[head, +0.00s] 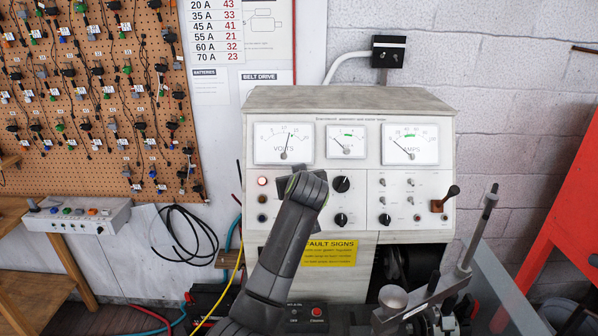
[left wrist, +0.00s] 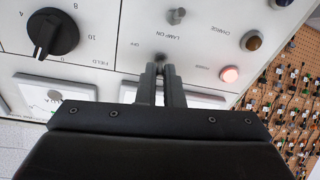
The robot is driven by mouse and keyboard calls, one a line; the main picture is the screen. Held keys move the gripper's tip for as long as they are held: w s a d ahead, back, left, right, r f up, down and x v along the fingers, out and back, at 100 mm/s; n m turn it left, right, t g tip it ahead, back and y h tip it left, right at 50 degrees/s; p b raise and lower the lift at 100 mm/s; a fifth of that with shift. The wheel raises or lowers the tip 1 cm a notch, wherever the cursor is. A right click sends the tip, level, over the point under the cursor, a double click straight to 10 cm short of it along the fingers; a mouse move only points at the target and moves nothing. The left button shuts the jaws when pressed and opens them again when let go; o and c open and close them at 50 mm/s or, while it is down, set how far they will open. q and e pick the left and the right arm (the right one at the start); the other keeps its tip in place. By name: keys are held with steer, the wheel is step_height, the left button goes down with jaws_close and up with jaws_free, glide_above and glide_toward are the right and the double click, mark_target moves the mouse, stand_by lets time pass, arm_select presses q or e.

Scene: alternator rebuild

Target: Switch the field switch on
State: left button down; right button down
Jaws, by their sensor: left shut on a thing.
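The grey test bench panel (head: 420,225) faces me in the head view. My left arm reaches up to it and its gripper (head: 306,182) hides the switches behind it. In the left wrist view, where the panel is upside down, my left gripper (left wrist: 160,78) has its fingers closed together at a small toggle switch (left wrist: 160,58), which is mostly hidden. Its own label and lever position cannot be read. A second toggle (left wrist: 177,15) stands free, near the printed words LAMP, ON and OFF. My right gripper is in neither view.
A black FIELD knob (left wrist: 52,33) and a lit red lamp (left wrist: 229,75) flank the fingers; the lamp also shows in the head view (head: 262,181). Dial gauges (head: 283,143) sit above.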

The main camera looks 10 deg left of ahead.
arm_select(q)
steer(key=shift+w+r+g+p, duration=0.15)
steer(key=shift+r+g+p, duration=0.15)
steer(key=shift+g, duration=0.2)
steer(key=c, duration=1.6)
jaws_free()
steer(key=shift+w+f, duration=0.1)
steer(key=shift+o, duration=0.2)
steer(key=b+v, duration=0.6)
steer(key=v, duration=1.1)
steer(key=shift+a+r+b, duration=0.15)
steer(key=shift+r+b, duration=0.15)
steer(key=shift+r, duration=0.05)
